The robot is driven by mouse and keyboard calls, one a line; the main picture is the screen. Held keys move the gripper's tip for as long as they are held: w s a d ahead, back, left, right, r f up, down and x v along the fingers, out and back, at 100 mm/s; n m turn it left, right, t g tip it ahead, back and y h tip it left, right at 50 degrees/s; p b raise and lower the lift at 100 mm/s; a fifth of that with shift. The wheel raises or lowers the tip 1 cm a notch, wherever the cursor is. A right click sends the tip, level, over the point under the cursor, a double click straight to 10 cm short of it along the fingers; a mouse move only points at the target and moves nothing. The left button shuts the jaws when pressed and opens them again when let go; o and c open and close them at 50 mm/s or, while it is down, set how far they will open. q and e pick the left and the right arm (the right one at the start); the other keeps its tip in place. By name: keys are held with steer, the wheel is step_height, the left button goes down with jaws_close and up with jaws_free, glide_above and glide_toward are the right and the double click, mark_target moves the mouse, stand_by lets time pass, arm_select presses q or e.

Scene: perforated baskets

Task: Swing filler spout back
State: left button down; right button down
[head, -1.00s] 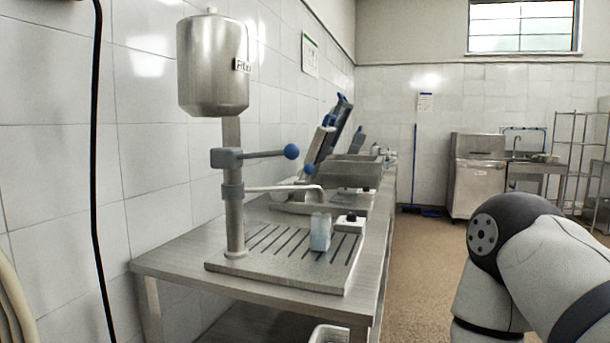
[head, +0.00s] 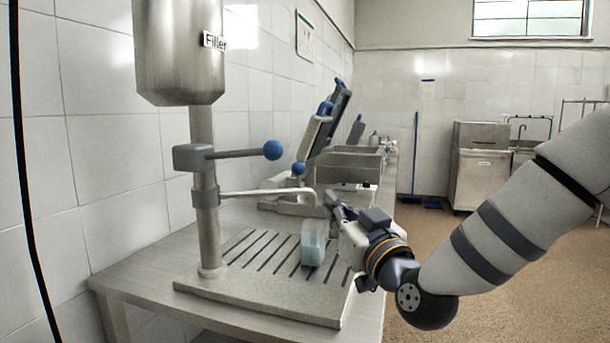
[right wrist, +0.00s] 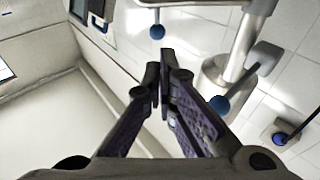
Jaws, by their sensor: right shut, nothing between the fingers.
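The filler (head: 180,55) is a steel tank on a column, labelled "Filler". Its thin spout (head: 262,193) points right from a grey collar on the column and bends down at its tip. Above it is a lever with a blue ball (head: 272,150). A pale blue container (head: 313,243) stands on the slotted drip tray, below the spout's end. My right gripper (head: 334,204) is shut and empty, just right of the spout tip; whether they touch cannot be told. In the right wrist view its fingers (right wrist: 160,82) are together. My left gripper is not in view.
The slotted tray (head: 250,290) sits on a steel table against the tiled wall. Behind are a machine with tilted blue-edged panels (head: 325,125) and a steel basin (head: 345,165). A black cable (head: 28,200) hangs at left.

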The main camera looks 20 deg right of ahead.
mark_target(299, 171)
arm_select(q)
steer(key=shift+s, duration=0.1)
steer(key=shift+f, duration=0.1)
arm_select(e)
steer(key=x, duration=1.4)
steer(key=shift+s+a, duration=0.1)
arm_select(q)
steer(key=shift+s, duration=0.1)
